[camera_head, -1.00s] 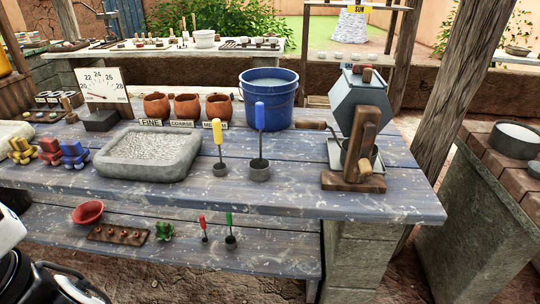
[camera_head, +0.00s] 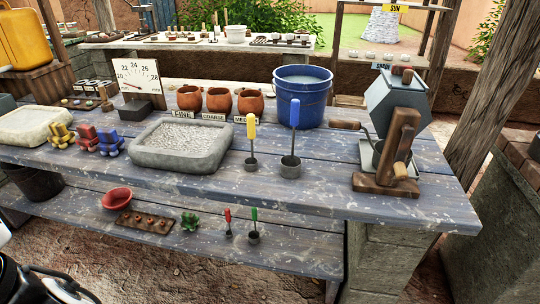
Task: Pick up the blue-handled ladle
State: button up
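The blue-handled ladle (camera_head: 294,116) stands upright on the blue-grey plank table, its handle up and its grey cup (camera_head: 290,167) down on the boards. It is right of a yellow-handled ladle (camera_head: 251,130) and in front of a blue bucket (camera_head: 302,98). The two ladles stand apart from each other. Part of my own white and black body shows at the lower left edge. My gripper's fingers cannot be made out in this view.
A stone tray (camera_head: 150,158) of pale grit lies left of the ladles. A wooden-framed crank drum (camera_head: 398,105) stands to the right, its handle reaching toward the blue ladle. Red (camera_head: 228,218) and green (camera_head: 253,218) handled ladles stand on the lower shelf. Clay pots (camera_head: 219,101) stand behind.

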aim_at(290, 164)
jog(key=i+l+u, duration=0.15)
jog(key=l+u, duration=0.25)
jog(key=i+l+u, duration=0.1)
jog(key=l+u, duration=0.15)
jog(key=u, duration=0.15)
jog(key=i+l+u, duration=0.1)
jog(key=l, duration=0.4)
jog(key=l+u, duration=0.15)
jog(key=l, duration=0.35)
jog(key=i, duration=0.05)
